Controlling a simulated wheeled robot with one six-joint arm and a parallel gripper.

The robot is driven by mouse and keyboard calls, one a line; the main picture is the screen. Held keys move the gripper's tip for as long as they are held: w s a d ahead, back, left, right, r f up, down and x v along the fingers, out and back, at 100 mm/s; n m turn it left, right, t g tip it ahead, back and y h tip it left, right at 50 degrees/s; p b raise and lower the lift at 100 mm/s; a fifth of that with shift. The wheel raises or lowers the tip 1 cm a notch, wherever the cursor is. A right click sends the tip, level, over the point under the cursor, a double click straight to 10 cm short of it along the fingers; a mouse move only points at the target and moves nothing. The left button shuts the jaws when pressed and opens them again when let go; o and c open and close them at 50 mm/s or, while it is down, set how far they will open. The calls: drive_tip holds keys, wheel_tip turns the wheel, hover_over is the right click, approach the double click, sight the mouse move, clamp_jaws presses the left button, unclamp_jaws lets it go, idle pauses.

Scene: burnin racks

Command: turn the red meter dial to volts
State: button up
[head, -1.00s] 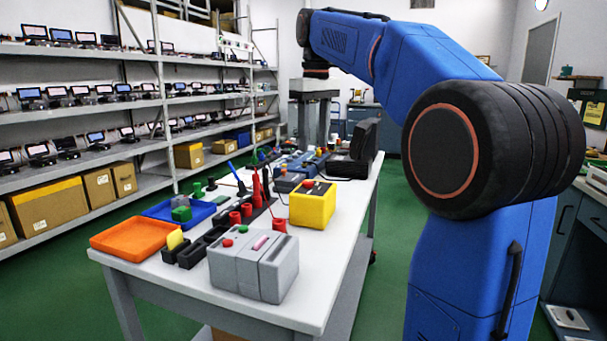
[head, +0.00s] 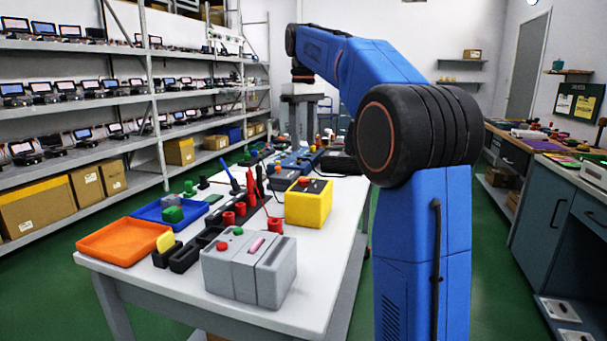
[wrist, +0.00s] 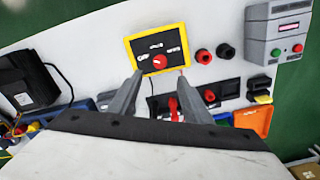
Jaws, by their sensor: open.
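The yellow meter (head: 309,208) stands on the white workbench, its dark face turned up. In the wrist view, the yellow-framed meter (wrist: 134,48) shows a red dial (wrist: 159,61) with a pale mark, and small white labels around it. The labels and the mark's direction are too small to read. My gripper (wrist: 160,75) is open and empty, its two grey fingers apart, with the dial showing just past the gap between the tips. In the head view my gripper (head: 304,128) points down beyond the meter, clear of it.
A grey box (head: 250,275) with red and green buttons stands at the near bench edge. An orange tray (head: 110,245), a blue tray (head: 165,222), red cups (head: 275,226) and upright probes (head: 259,178) crowd the left side. A black case (wrist: 30,80) lies beyond.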

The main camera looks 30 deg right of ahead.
sight(303, 179)
wheel_tip(303, 179, down, 11)
idle(0.4)
drive_tip(key=c, duration=1.1)
